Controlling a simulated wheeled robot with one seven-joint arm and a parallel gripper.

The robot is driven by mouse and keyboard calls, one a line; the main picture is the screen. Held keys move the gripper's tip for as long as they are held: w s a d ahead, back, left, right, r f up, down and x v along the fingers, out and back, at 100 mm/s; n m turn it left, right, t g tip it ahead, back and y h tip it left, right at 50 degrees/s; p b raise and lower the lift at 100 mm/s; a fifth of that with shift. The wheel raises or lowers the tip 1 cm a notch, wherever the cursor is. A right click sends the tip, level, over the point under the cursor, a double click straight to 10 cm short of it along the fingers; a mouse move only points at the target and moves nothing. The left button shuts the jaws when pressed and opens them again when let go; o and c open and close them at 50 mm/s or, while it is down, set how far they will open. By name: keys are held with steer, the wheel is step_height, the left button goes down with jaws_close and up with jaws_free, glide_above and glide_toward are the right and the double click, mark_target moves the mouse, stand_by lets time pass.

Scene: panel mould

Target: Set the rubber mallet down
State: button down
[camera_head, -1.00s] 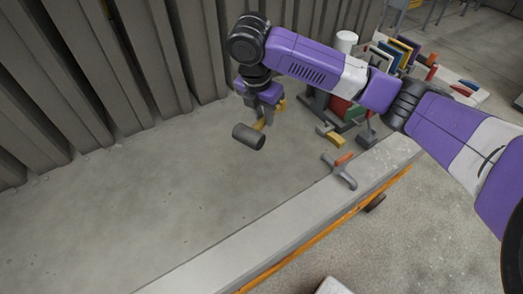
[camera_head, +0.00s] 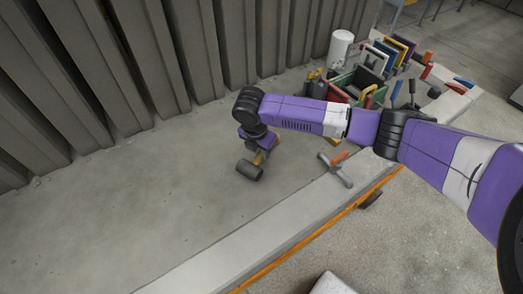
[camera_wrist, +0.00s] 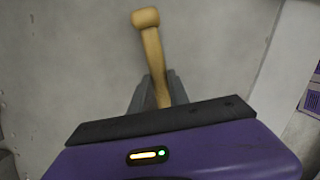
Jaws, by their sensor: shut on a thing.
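The rubber mallet has a dark cylindrical head (camera_head: 249,170) and a yellow-tan wooden handle. In the head view it is low over the grey concrete floor of the mould (camera_head: 150,215); I cannot tell whether the head touches it. My gripper (camera_head: 264,150) is shut on the handle, just above and beside the head. In the wrist view the handle (camera_wrist: 151,50) rises from between the dark fingers of my gripper (camera_wrist: 158,95), its knobbed end toward the top. The mallet head is hidden in the wrist view.
A tool with an orange grip (camera_head: 338,164) lies right of my gripper by the pale mould edge (camera_head: 290,212). A green crate (camera_head: 365,83) of tools and a white cylinder (camera_head: 340,48) stand behind. Ribbed grey panels (camera_head: 180,50) line the back. The floor at left is clear.

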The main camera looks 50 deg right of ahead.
steer(key=shift+f, duration=0.15)
steer(key=c, duration=1.3)
jaws_free()
steer(key=shift+o, duration=0.2)
